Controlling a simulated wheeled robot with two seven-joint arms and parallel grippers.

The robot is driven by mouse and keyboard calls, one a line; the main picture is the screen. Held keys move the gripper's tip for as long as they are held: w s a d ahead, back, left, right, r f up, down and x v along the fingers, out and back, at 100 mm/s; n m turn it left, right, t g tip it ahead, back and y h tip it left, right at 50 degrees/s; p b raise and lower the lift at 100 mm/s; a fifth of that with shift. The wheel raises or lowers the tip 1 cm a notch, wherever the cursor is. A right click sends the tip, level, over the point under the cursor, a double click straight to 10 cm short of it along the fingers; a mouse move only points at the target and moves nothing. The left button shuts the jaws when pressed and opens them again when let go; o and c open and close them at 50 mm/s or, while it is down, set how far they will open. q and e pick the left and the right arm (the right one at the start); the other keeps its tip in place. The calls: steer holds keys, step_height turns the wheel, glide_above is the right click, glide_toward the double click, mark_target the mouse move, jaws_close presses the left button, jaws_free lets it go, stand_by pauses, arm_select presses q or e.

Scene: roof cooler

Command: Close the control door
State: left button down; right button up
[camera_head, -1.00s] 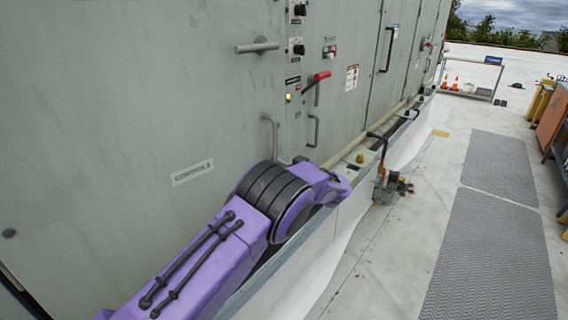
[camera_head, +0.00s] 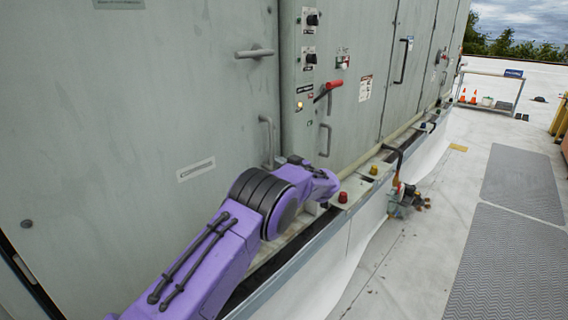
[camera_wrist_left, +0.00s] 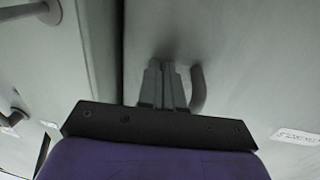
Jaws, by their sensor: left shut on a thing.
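The control door (camera_head: 130,110) is a large grey-green panel filling the left of the head view. It bears a lever (camera_head: 254,52), a small label (camera_head: 196,169) and a vertical bar handle (camera_head: 267,140) near its right edge. That edge lies close to the neighbouring panel, with a thin dark seam (camera_wrist_left: 119,60) in the left wrist view; whether it is fully flush I cannot tell. My left gripper (camera_head: 280,162) is at the handle's lower end. My right gripper is not in view.
The neighbouring panel has a red switch lever (camera_head: 328,90), knobs and its own handle (camera_head: 325,140). A ledge with red and yellow caps (camera_head: 342,197) runs below. Grey walkway mats (camera_head: 505,265) and open roof lie to the right.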

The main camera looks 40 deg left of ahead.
arm_select(q)
steer(key=s+d+b, duration=0.1)
steer(key=d, duration=1.2)
steer(key=shift+d+b, duration=0.3)
steer(key=shift+d, duration=0.1)
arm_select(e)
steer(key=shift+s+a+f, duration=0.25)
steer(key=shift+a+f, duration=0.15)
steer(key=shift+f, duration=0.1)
